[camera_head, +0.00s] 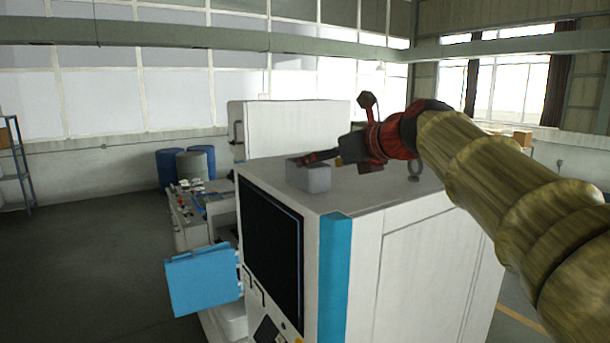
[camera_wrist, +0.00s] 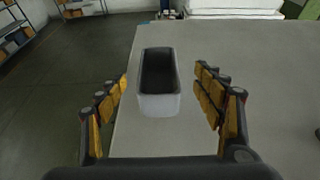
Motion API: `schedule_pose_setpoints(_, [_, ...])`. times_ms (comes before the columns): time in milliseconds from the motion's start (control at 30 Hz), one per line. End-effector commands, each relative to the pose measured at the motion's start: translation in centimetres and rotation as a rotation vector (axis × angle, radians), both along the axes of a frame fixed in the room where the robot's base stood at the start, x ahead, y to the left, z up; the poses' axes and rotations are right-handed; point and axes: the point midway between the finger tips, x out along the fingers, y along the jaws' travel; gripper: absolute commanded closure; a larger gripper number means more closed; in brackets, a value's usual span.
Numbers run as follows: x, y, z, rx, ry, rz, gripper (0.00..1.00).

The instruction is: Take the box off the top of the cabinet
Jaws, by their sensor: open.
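The box (camera_head: 313,179) is a small light grey, open-topped box standing on top of the white cabinet (camera_head: 400,222), near its left edge. In the wrist view the box (camera_wrist: 159,105) stands upright with its dark inside showing, long side pointing away. My gripper (camera_head: 306,158) reaches in from the right at the top of the box. In the wrist view my gripper (camera_wrist: 160,85) is open, one finger to the left of the box and one to the right, with gaps on both sides. The cabinet top (camera_wrist: 180,139) is under the box.
A blue panel (camera_head: 203,281) sticks out from the cabinet's left side. A white block-like unit (camera_head: 292,130) stands behind the cabinet. Blue and grey drums (camera_head: 196,164) stand by the back wall. Open floor (camera_head: 85,250) lies to the left.

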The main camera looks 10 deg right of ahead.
Motion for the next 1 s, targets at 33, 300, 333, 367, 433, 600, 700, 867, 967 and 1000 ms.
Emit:
schedule_pose_setpoints(33, [0.6, 0.3, -0.2, 0.000, 0.002, 0.003, 0.32])
schedule_pose_setpoints(300, [2.5, 1.0, -1.2, 0.001, 0.003, 0.002, 0.32])
schedule_pose_setpoints(333, [2.8, 1.1, -1.3, 0.000, 0.003, 0.002, 0.32])
schedule_pose_setpoints(367, [3.1, 1.3, -1.5, 0.000, 0.003, 0.003, 0.32])
schedule_pose_setpoints(433, [4.1, 1.7, -2.0, 0.000, 0.003, 0.003, 0.32])
schedule_pose_setpoints(600, [5.8, 2.2, -2.6, -0.001, 0.002, 0.002, 0.32])
schedule_pose_setpoints(700, [5.9, 2.2, -2.7, -0.001, 0.001, 0.001, 0.32])
schedule_pose_setpoints(867, [5.9, 2.2, -2.7, -0.001, 0.001, 0.001, 0.34])
schedule_pose_setpoints(967, [5.9, 2.2, -2.7, -0.001, 0.001, 0.001, 0.40])
schedule_pose_setpoints(1000, [5.9, 2.2, -2.7, -0.001, 0.001, 0.001, 0.42])
